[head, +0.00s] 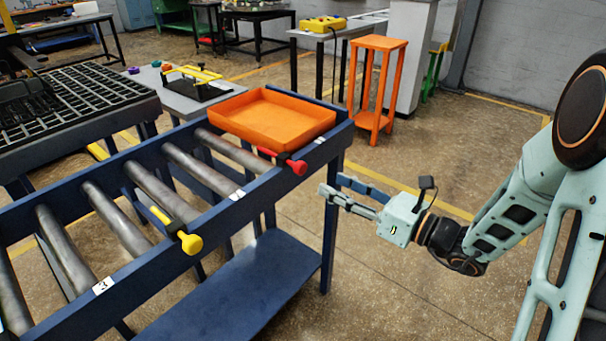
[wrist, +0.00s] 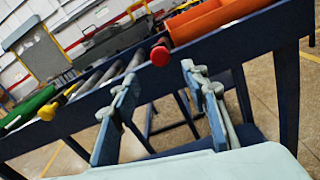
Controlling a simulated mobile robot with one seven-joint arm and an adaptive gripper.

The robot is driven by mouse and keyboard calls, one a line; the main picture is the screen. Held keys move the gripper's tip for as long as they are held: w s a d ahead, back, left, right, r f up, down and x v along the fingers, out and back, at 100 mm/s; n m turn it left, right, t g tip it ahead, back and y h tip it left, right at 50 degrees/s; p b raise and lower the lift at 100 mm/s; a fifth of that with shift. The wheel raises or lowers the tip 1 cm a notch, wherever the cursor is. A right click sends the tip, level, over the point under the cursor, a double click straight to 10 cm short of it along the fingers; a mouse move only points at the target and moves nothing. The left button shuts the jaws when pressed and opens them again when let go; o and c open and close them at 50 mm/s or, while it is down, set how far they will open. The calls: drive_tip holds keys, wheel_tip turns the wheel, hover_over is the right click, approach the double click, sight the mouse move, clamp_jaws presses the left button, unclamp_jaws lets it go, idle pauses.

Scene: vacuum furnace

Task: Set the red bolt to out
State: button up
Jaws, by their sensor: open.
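The red bolt (head: 298,167) is mounted on the front rail of the blue roller table, near its right end. Its round red knob sticks out on the near side of the rail, and a red part shows behind the rail. In the wrist view the red knob (wrist: 160,56) is beyond the fingers, above the gap between them. My gripper (head: 330,187) is open and empty, right of and slightly below the red knob, apart from it. In the wrist view its two fingers (wrist: 158,90) stand wide apart.
A yellow bolt (head: 190,243) sits further left on the same rail. An orange tray (head: 270,122) rests on the rollers behind the red bolt. The blue rail (head: 145,262) and lower shelf (head: 240,300) are near. Floor right of the table is clear up to an orange stand (head: 377,85).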

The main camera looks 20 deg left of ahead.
sight(304, 169)
drive_tip(key=b+x, duration=0.1)
drive_tip(key=x, duration=0.9)
drive_tip(key=shift+w+a+r, duration=0.1)
drive_tip(key=shift+w+a, duration=0.1)
drive_tip(key=shift+a, duration=0.15)
drive_tip(key=shift+c, duration=0.3)
clamp_jaws()
